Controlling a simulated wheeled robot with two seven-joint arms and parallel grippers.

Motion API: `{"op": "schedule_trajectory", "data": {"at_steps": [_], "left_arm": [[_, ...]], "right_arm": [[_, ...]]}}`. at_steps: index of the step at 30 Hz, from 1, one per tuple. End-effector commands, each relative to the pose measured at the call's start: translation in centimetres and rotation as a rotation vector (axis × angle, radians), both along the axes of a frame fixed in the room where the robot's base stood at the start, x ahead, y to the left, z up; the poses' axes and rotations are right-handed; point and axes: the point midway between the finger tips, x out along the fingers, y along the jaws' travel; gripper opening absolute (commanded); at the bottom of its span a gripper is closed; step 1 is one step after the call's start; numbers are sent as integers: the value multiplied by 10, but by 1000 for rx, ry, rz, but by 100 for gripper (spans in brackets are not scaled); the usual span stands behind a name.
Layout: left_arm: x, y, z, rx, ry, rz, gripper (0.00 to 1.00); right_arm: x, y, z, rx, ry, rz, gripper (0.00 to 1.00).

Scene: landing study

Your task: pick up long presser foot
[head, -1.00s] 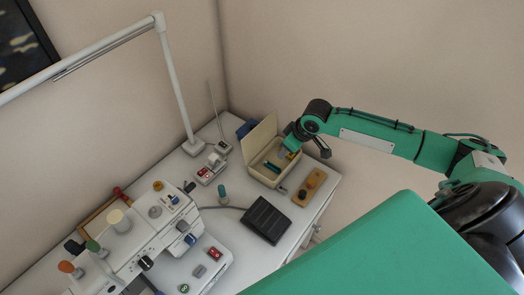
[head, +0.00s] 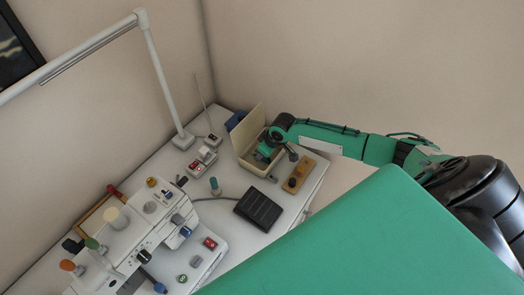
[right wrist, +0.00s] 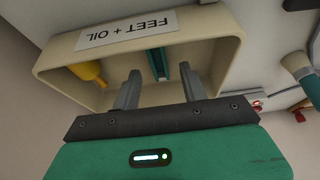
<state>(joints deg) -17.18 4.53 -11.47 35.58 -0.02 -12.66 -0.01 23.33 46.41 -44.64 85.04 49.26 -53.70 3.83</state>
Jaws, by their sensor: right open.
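A cream open-lidded box (head: 251,167), labelled FEET + OIL, stands near the table's far right corner. Its wall also shows in the right wrist view (right wrist: 205,25). Inside, a long narrow teal and grey piece (right wrist: 159,58), apparently the long presser foot, lies between the lines of my two right fingers. My right gripper (right wrist: 160,88) is open, its fingers reaching into the box on either side of the piece; I cannot tell whether they touch it. In the head view the right gripper (head: 267,152) covers much of the box's inside. My left gripper is not in view.
A yellow bottle (right wrist: 88,72) lies in the box beside the fingers. A wooden block with knobs (head: 298,176) stands right of the box, a black pedal (head: 258,208) in front. The sewing machine (head: 140,232) and lamp post (head: 165,85) are to the left.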

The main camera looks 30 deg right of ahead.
Motion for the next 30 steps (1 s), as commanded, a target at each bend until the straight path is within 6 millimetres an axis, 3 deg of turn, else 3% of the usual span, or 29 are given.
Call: {"op": "schedule_trajectory", "data": {"at_steps": [4,12,18,19,30], "left_arm": [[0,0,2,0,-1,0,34],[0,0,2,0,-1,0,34],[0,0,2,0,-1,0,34],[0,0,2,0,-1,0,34],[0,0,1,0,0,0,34]], "right_arm": [[4,1,-10,-1,0,0,44],[4,2,-12,-1,0,1,42],[4,2,-12,-1,0,1,2],[4,2,-12,-1,0,1,0],[5,1,-9,-1,-1,1,0]]}}
